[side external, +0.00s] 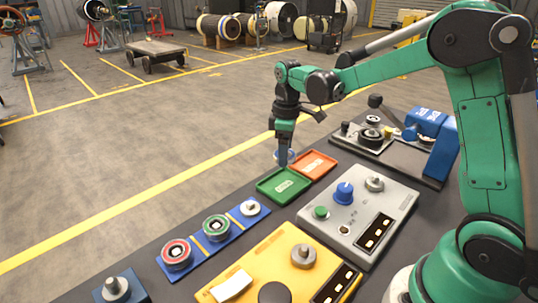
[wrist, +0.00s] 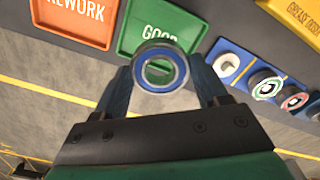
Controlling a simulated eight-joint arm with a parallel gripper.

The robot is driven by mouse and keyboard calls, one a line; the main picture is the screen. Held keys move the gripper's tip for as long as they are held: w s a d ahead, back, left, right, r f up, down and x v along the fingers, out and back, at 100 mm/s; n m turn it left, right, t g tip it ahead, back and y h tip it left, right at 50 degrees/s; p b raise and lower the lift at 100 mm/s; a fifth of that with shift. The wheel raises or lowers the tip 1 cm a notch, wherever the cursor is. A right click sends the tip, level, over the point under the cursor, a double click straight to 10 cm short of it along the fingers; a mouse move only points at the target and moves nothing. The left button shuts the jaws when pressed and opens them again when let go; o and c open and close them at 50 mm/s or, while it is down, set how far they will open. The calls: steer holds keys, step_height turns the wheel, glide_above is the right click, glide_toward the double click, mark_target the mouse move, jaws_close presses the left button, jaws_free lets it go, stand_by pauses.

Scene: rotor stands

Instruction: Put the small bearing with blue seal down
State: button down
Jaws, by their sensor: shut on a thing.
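The small bearing with blue seal (wrist: 178,68) is a metal ring with a blue face. It sits between the two fingertips of my gripper (wrist: 160,82) in the wrist view, and my gripper is shut on it. In the side view my gripper (side external: 284,152) points down near the far edge of the green tray, with the bearing (side external: 281,156) partly hidden by the fingers. The green tray (side external: 271,193) marked GOOD lies close by, and it also shows in the wrist view (wrist: 134,42). The orange tray (side external: 318,168) marked REWORK lies beside it.
A blue holder (side external: 189,262) carries a red-sealed bearing (side external: 176,253), a green-sealed bearing (side external: 216,228) and a pale piece (side external: 250,208). A grey panel (side external: 385,205) with knobs and a yellow panel (side external: 262,262) stand nearer. A blue fixture (side external: 428,122) is behind.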

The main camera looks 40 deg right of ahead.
mark_target(284, 186)
step_height(284, 186, down, 8)
steer(key=shift+r, duration=0.25)
steer(key=shift+f, duration=0.15)
steer(key=shift+c, duration=0.2)
jaws_free()
step_height(284, 186, up, 12)
steer(key=s+a+r+m+t, duration=0.1)
steer(key=s+a+m+t, duration=0.5)
steer(key=s, duration=0.4)
steer(key=shift+s+a+m+t, duration=0.4)
steer(key=shift+a+t, duration=0.2)
steer(key=shift+a, duration=0.15)
